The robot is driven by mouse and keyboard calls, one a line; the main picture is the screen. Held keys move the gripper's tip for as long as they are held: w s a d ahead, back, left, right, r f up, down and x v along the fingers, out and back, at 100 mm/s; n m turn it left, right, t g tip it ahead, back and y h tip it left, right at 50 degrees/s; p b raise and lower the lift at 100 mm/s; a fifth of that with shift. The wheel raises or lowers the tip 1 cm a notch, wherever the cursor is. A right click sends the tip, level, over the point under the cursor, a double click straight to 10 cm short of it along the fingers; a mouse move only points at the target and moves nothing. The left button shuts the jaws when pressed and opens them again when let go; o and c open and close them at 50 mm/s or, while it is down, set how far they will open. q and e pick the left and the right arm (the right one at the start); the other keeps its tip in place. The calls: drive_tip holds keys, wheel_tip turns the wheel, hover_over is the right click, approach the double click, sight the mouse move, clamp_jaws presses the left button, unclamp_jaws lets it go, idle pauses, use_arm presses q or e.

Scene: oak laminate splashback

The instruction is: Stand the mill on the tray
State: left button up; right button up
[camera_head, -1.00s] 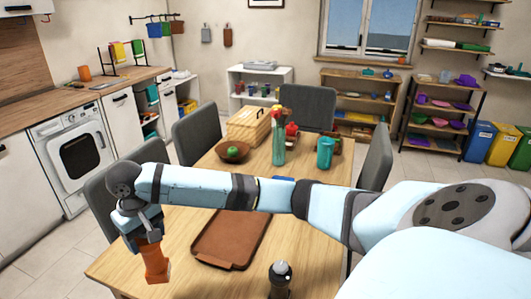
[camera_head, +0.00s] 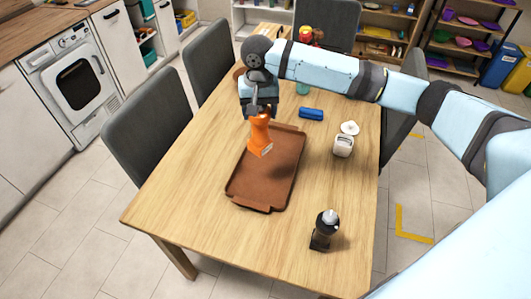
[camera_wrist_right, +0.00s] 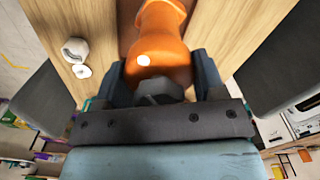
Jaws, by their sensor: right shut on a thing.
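The orange mill (camera_head: 260,136) is in my right gripper (camera_head: 261,110), gripped near its top, with its wider end down and slightly tilted in the head view. It is over the far left part of the brown tray (camera_head: 262,185); whether its base touches the tray I cannot tell. In the right wrist view the mill (camera_wrist_right: 160,45) sits between the two fingers of the gripper (camera_wrist_right: 163,80), and a strip of the tray (camera_wrist_right: 127,22) shows beside it. My left gripper is not in view.
A black bottle-like item with a silver top (camera_head: 324,229) stands near the tray's right front. A white jar (camera_head: 343,146), a round white lid (camera_head: 349,128) and a blue item (camera_head: 311,113) are right of the tray. The table's left front (camera_head: 185,205) is clear.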

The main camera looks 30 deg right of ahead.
wheel_tip(320, 180, down, 17)
idle(0.4)
drive_tip(key=shift+f+p, duration=0.2)
drive_tip(key=shift+p, duration=0.15)
drive_tip(key=o, duration=1.3)
